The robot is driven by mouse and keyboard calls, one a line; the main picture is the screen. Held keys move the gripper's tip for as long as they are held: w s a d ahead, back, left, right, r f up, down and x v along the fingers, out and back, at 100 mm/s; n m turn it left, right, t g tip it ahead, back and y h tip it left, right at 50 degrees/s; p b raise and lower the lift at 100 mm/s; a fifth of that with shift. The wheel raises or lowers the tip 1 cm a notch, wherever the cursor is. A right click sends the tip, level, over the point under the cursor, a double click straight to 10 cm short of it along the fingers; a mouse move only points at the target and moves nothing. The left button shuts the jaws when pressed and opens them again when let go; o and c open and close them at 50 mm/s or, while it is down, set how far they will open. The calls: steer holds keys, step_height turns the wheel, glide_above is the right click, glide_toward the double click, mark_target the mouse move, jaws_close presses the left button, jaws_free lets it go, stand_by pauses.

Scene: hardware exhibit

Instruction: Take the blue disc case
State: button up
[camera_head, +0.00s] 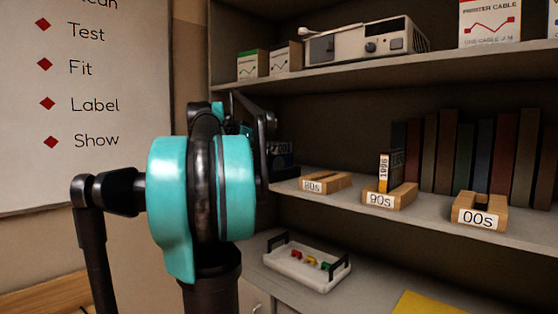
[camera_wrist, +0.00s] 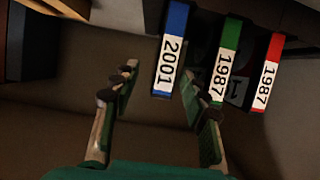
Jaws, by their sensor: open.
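The blue disc case (camera_wrist: 175,22) has a white label reading 2001 and shows in the wrist view at upper centre. My gripper (camera_wrist: 158,75) is open, its fingers on either side of the case's near end, which lies closer to the right finger. I cannot tell whether that finger touches it. In the head view my gripper (camera_head: 262,125) is at the left end of the middle shelf. A dark blue case (camera_head: 279,158) is partly hidden behind it there.
A green case (camera_wrist: 226,45) and a red case (camera_wrist: 270,70), both labelled 1987, stand right of the blue one. Wooden holders marked 80s (camera_head: 325,184), 90s (camera_head: 390,198) and 00s (camera_head: 478,214) line the middle shelf (camera_head: 425,214). A white tray (camera_head: 306,274) sits below.

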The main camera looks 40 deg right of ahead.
mark_target(278, 154)
steer(key=shift+x, duration=3.85)
steer(key=shift+w, duration=0.2)
steer(key=shift+c, duration=0.4)
jaws_close()
